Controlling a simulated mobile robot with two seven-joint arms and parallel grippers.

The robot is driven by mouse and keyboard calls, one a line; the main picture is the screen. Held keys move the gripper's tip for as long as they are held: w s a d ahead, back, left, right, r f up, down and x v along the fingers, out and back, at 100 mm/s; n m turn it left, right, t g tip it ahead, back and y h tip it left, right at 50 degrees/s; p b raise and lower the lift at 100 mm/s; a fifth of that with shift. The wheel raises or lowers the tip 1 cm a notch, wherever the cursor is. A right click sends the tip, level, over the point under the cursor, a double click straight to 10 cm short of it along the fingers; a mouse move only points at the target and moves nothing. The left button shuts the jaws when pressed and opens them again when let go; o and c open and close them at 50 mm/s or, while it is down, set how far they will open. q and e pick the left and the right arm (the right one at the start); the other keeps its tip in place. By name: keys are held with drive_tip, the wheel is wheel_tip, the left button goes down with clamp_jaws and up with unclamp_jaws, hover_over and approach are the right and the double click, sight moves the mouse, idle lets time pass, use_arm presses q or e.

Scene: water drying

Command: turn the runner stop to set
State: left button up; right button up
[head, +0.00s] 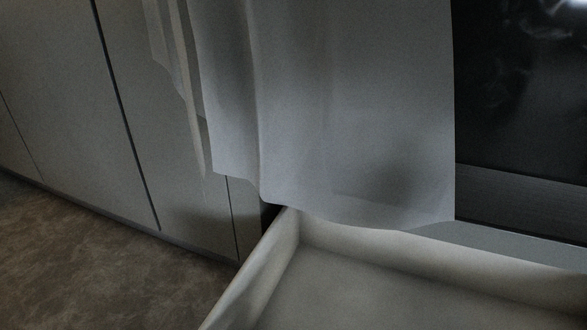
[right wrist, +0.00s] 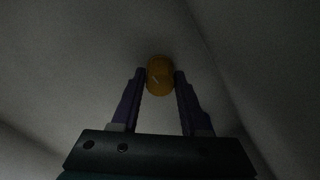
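An orange-yellow rounded knob (right wrist: 160,76), which looks like the runner stop, sits on a dim grey surface in the right wrist view. A small mark shows on its face, too small and dark to read. My right gripper (right wrist: 160,73) has its two purple fingers apart, with the tips to the left and right of the knob. A thin gap seems to show beside it; how deep the tips reach along it I cannot tell. The knob cannot be made out in the head view. My left gripper is in neither view.
An open pale drawer (head: 266,268) juts out at the lower right of the head view. A white cloth (head: 340,110) hangs above its back edge. A dark glossy panel (head: 525,90) is at the right, grey cabinet doors (head: 70,100) at the left. The brown floor (head: 90,265) is clear.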

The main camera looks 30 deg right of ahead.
drive_tip(key=o, duration=0.4)
drive_tip(key=shift+r, duration=0.1)
wheel_tip(320, 180, up, 10)
drive_tip(key=p, duration=0.9)
